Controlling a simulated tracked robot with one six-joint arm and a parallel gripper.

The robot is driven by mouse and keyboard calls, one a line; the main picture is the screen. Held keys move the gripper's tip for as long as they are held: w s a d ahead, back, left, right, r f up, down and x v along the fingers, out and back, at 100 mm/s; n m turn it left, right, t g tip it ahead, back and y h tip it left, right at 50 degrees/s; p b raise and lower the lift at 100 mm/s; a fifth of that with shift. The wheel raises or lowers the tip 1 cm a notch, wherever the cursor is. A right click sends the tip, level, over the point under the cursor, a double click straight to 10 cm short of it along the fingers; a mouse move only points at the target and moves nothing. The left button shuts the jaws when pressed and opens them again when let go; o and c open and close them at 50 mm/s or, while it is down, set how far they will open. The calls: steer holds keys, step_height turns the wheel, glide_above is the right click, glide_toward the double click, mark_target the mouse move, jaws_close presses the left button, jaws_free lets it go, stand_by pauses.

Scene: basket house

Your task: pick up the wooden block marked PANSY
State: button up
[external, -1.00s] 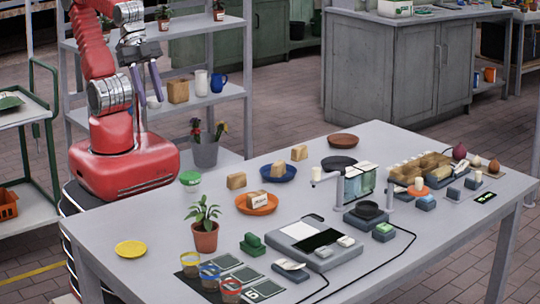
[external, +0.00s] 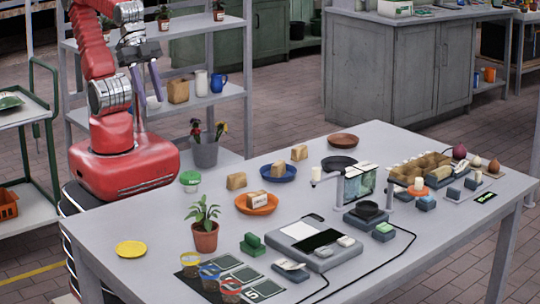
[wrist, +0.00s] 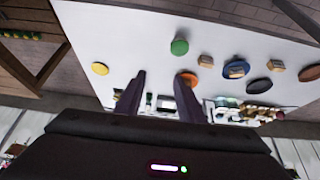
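Several wooden blocks are on the table. One (external: 236,181) stands bare on the table beside the orange plate (external: 268,209). One (external: 256,198) with a pale label sits on the orange plate. One (external: 279,168) is on the blue plate (external: 290,175), and one (external: 299,152) stands behind it. No marking is legible, so I cannot tell which is PANSY. My gripper (external: 149,98) is raised beyond the table's far left edge, well away from the blocks. In the wrist view my gripper (wrist: 160,88) has its fingers apart with nothing held; the table shows beyond them.
A scale-like device (external: 314,243) and small equipment fill the middle and right. A shelf (external: 205,101) stands behind my arm.

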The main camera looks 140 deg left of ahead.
stand_by(0.3)
steer(key=o, duration=0.7)
steer(key=shift+o, duration=0.2)
